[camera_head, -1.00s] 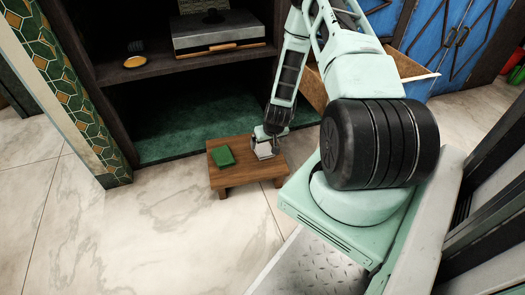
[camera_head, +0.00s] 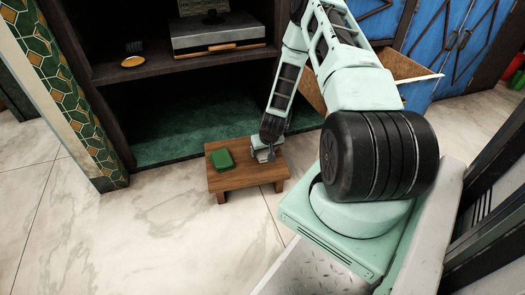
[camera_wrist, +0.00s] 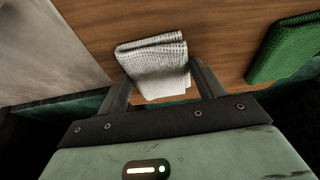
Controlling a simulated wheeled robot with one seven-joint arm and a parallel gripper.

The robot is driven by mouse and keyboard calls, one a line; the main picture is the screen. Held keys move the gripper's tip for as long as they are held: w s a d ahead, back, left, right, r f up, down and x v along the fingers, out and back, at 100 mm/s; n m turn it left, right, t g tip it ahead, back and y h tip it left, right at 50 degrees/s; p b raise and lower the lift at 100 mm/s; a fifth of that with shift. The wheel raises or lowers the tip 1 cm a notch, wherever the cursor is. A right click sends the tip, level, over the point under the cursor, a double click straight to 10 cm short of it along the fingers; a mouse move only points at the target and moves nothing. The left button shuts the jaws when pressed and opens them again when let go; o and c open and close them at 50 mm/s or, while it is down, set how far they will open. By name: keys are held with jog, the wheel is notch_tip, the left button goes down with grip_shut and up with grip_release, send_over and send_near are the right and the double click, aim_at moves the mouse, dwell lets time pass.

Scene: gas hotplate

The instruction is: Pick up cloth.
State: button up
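A folded white cloth (camera_wrist: 158,66) lies on a small wooden table (camera_head: 248,180). In the head view it is mostly hidden by my gripper (camera_head: 264,152). In the wrist view my gripper (camera_wrist: 160,82) has its two fingers wide apart, one on each side of the white cloth. The right finger is very close to the cloth's edge; I cannot tell whether it touches. A folded green cloth (camera_head: 221,159) lies on the left part of the table, clear of the fingers; it also shows at the right of the wrist view (camera_wrist: 287,48).
A dark shelf unit (camera_head: 180,66) stands behind the table, holding a stove-like appliance (camera_head: 218,36) and a brush on a yellow dish (camera_head: 133,61). A green mat (camera_head: 165,148) covers its lower space. An open cardboard box (camera_head: 405,70) is behind my arm. Marble floor at front left is clear.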

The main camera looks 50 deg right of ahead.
notch_tip(320, 180, up, 10)
jog(key=p, duration=0.6)
jog(key=shift+o, duration=0.3)
jog(key=shift+a, duration=0.15)
